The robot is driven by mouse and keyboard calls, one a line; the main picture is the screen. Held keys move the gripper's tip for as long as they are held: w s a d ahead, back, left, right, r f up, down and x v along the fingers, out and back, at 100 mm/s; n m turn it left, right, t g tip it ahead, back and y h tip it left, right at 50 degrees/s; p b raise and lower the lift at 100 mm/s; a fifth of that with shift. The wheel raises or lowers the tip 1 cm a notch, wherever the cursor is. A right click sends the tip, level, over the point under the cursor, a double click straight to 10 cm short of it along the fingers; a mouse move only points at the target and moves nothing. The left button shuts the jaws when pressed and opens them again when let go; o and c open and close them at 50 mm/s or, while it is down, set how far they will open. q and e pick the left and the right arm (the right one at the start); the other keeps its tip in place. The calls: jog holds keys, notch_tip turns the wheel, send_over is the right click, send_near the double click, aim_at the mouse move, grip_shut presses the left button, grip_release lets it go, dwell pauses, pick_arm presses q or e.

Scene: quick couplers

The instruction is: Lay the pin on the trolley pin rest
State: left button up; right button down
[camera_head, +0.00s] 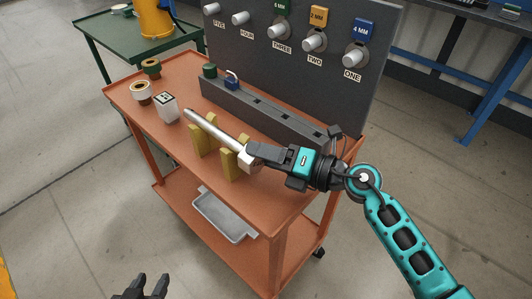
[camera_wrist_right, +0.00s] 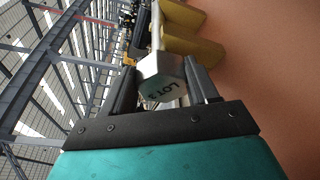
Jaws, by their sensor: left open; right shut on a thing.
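The pin is a silver rod (camera_head: 212,130) with a pale hex head lettered "LOT 3" (camera_wrist_right: 162,78). My right gripper (camera_head: 252,157) is shut on the pin's head. The trolley pin rest is a pair of yellow upright blocks (camera_head: 227,164) on the orange trolley's top (camera_head: 285,187). The rod lies along and over both blocks; whether it touches their notches I cannot tell. In the right wrist view the yellow blocks (camera_wrist_right: 193,50) are just beyond the head. My left gripper (camera_head: 142,287) is open and empty at the bottom edge, away from the trolley.
A grey panel (camera_head: 330,75) with several labelled couplers stands behind the trolley. A dark rail (camera_head: 262,115) with green and blue pieces runs behind the rest. A white cube (camera_head: 165,108) and two ringed spools (camera_head: 143,93) stand at the left. A tray (camera_head: 222,217) is on the lower shelf.

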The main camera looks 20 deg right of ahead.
jog(key=c, duration=0.5)
grip_release()
jog(key=shift+r, duration=0.15)
jog(key=o, duration=0.3)
jog(key=shift+f, duration=0.35)
pick_arm(q)
jog(key=shift+w+d+r+b, duration=0.1)
jog(key=shift+w+d+b, duration=0.05)
jog(key=shift+d+b, duration=0.2)
pick_arm(e)
jog(key=v, duration=1.3)
jog(key=shift+r, duration=0.3)
jog(key=shift+a, duration=0.1)
